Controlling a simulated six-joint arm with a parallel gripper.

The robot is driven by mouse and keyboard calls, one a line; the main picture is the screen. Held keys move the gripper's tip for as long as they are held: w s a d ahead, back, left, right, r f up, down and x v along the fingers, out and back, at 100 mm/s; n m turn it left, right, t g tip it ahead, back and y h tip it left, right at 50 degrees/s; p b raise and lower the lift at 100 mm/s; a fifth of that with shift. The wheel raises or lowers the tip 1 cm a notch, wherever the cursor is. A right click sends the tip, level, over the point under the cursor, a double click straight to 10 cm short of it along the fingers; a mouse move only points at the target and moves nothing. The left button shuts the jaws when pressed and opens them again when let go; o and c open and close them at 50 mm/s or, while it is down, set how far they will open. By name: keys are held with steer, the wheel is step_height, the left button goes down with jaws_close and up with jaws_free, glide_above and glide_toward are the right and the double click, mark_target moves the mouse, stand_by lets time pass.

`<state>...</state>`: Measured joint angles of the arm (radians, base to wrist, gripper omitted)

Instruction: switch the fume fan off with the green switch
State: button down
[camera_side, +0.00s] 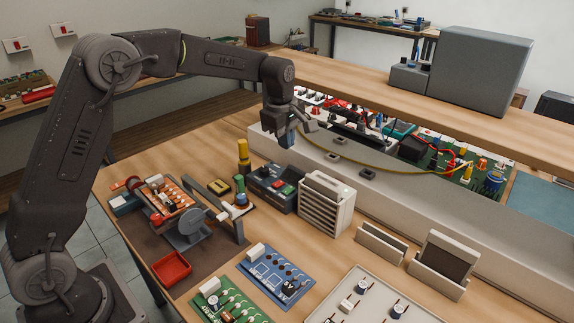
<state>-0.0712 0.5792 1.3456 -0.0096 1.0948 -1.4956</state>
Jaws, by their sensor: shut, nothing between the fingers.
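A dark box (268,190) stands on the bench left of centre, with a small red part and a small green switch (288,188) on its sloping top. Whether the switch is on or off is too small to tell. A beige slatted box (326,206), which looks like the fume fan, stands right beside it. Any turning of its fan cannot be seen. My gripper (287,140) points down above and behind the dark box, near the pale ledge. It is shut and empty, apart from the switch.
A yellow-topped upright tool (243,158) stands just left of the dark box. A soldering area with a red tray (171,269) lies further left. Circuit boards (276,278) and a pale tray (372,299) lie in front. A raised shelf (420,98) runs behind my gripper.

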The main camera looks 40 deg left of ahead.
mark_target(287, 190)
steer(key=f, duration=0.4)
steer(key=w+f, duration=0.1)
steer(key=f, duration=0.9)
steer(key=shift+w, duration=0.4)
steer(key=shift+f, duration=0.25)
steer(key=shift+s+f, duration=0.1)
steer(key=shift+s, duration=0.05)
steer(key=shift+s, duration=0.7)
steer(key=shift+w+r, duration=0.1)
steer(key=shift+r, duration=0.2)
